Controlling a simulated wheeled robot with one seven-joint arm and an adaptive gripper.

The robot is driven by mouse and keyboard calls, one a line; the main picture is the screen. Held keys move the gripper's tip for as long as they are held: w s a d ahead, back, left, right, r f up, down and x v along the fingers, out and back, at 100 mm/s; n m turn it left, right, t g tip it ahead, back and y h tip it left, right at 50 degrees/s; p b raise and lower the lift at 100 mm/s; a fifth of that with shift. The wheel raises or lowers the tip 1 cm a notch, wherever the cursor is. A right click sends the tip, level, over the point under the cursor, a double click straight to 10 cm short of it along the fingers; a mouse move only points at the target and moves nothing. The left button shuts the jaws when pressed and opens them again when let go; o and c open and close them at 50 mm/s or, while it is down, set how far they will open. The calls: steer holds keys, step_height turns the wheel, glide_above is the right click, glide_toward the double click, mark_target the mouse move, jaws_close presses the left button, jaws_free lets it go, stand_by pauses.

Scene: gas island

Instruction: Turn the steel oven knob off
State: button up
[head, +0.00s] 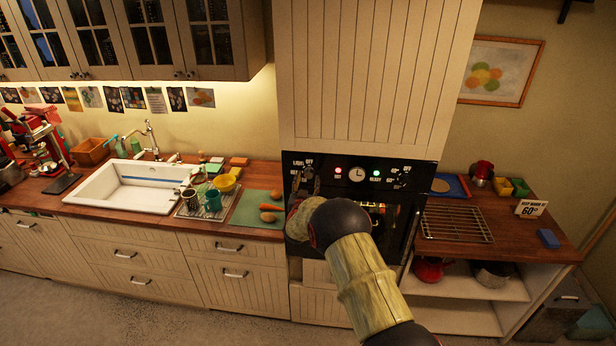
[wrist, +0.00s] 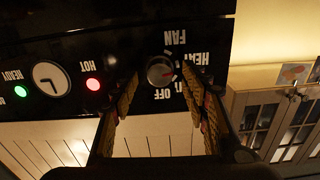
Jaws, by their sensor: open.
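The steel oven knob (wrist: 160,70) is a round grey knob on the black oven panel (wrist: 60,45). In the head view my gripper (head: 304,184) is at the panel's left end and largely hides this knob.
A clock (head: 357,174), a red HOT light (head: 338,173) and a green READY light (head: 361,180) sit right of the gripper. Another knob (head: 402,183) is farther right. A sink (head: 130,186) and a green board (head: 250,211) are left; a wire rack (head: 456,224) is right.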

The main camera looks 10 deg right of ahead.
steer(key=shift+x, duration=1.05)
steer(key=shift+c, duration=0.8)
steer(key=c, duration=1)
